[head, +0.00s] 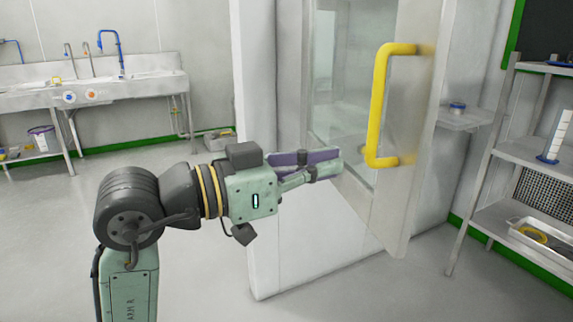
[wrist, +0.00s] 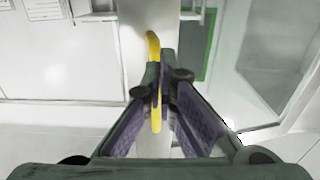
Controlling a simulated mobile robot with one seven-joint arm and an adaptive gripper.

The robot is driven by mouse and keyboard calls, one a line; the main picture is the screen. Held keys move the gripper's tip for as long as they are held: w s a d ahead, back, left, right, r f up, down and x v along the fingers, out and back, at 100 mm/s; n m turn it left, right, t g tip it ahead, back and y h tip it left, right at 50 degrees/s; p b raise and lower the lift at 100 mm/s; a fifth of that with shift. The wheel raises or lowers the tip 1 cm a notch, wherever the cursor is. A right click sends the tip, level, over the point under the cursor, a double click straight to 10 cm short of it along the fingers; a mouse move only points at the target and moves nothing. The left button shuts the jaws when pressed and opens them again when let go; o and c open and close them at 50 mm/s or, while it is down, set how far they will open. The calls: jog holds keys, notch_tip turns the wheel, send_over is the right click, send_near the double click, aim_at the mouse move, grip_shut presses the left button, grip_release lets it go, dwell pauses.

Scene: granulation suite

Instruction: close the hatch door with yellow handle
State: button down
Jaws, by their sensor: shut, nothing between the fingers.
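The hatch door (head: 405,110) is a pale grey panel standing open, swung out to the right of the hatch opening. Its yellow handle (head: 376,105) is a tall D-shaped bar on the face turned to the left. My gripper (head: 338,165) is shut and empty, level and pointing right, in front of the opening. Its tips lie left of the handle's lower end, with a gap visible in the head view. In the wrist view the handle (wrist: 153,45) appears beyond the fingertips (wrist: 162,75), which partly hide it.
The hatch (head: 340,60) has a pale frame and a glassy interior. A metal shelf rack (head: 480,170) with trays stands close on the right of the door. A sink bench (head: 140,75) stands at the far left. The floor (head: 190,260) left of the hatch is clear.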

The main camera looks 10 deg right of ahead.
jog(key=shift+p+x, duration=0.35)
jog(key=shift+x, duration=1.6)
jog(key=shift+d, duration=0.1)
